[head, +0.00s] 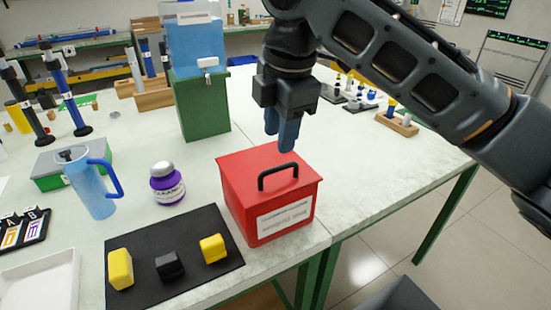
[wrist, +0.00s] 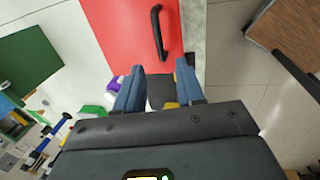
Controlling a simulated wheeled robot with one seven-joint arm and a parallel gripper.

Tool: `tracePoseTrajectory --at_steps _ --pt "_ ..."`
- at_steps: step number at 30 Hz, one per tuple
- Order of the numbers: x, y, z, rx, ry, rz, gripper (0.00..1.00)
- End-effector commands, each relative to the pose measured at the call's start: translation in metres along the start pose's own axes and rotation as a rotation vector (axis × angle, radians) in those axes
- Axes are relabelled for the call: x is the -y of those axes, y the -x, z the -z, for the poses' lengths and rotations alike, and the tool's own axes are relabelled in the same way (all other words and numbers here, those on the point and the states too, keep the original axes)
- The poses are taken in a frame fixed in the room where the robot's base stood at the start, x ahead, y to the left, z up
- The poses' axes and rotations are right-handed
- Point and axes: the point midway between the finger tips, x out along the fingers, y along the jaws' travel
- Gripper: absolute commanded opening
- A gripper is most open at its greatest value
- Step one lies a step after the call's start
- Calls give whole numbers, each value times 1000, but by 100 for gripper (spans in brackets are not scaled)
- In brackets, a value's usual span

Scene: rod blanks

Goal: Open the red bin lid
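The red bin (head: 240,208) stands near the front edge of the table, with a white label on its front. Its red lid (head: 243,165) lies flat and closed on top, and it also shows in the wrist view (wrist: 120,28). A black arched handle (head: 278,170) is on the lid; it is in the upper middle of the wrist view (wrist: 157,32). My gripper (head: 280,146) points down above the lid, apart from the handle. Its blue fingers stand apart with nothing held between them, as the wrist view shows (wrist: 161,68).
A black mat (head: 190,268) with yellow and black blocks lies in front left. A purple jar (head: 168,186) and a blue pitcher (head: 90,185) stand left of the bin.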

Motion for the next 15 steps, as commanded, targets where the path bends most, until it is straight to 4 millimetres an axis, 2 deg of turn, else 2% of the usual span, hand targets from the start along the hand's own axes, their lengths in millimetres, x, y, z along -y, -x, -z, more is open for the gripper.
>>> tracePoseTrajectory --at_steps 9,15 --pt "0 -46 0 -2 -2 2 38" --pt "0 -67 0 -1 -1 -2 38"
